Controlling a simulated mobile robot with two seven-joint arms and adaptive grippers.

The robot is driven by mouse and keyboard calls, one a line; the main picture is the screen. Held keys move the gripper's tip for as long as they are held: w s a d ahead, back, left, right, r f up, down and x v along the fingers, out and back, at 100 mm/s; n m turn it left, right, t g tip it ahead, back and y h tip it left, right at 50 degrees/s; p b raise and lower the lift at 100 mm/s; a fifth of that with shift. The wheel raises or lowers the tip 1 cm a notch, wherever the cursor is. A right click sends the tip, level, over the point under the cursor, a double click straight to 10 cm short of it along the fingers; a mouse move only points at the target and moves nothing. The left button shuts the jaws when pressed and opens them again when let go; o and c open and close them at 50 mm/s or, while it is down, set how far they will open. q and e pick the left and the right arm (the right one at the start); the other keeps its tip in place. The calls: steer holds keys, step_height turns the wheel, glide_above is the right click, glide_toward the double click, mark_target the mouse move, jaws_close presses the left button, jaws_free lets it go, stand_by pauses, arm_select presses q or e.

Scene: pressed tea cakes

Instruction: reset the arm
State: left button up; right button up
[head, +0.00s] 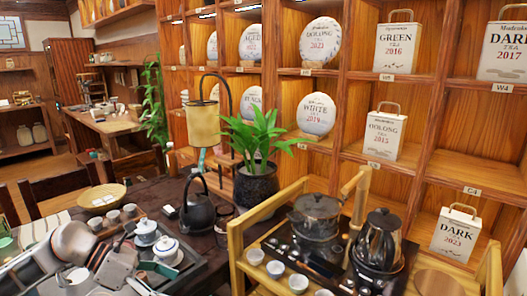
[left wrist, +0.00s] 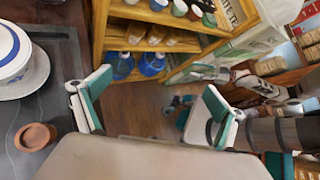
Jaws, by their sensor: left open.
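My left arm comes in at the bottom left of the head view. Its gripper (head: 138,276) is over the near edge of the dark tea tray, close to the lidded white cups. In the left wrist view the two green-padded fingers of this gripper (left wrist: 152,106) stand wide apart. Nothing is between them, and the floor shows beyond. Round wrapped tea cakes, such as the white tea cake (head: 316,114) and the oolong cake (head: 320,40), stand upright on the wooden shelves.
A lidded white cup (head: 168,250) and small cups are on the tray (head: 190,268). A black kettle (head: 199,212) and potted plant (head: 257,187) stand behind. A wooden cart (head: 236,262) with pots is at right. A brown cup (left wrist: 36,136) shows in the wrist view.

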arm_select(q)
steer(key=s+d+n+t+h, duration=0.3)
steer(key=d+n+t+h, duration=0.35)
steer(key=d+n, duration=0.65)
steer(key=s+a+f+n+t+y+p, duration=0.1)
steer(key=s+a+f+n+t+y, duration=0.25)
steer(key=f+n+y, duration=0.55)
steer(key=s+a+f+n+t+y+p, duration=0.15)
steer(key=a+f+n+t, duration=0.3)
steer(key=n, duration=0.85)
steer(key=s+a+f+n+g+y, duration=0.3)
steer(key=s+f+n, duration=0.5)
steer(key=s+f, duration=0.4)
steer(key=shift+s+a+f+g+y+b, duration=0.15)
steer(key=shift+s+f+g+y+b, duration=0.2)
steer(key=shift+s+g+y, duration=0.65)
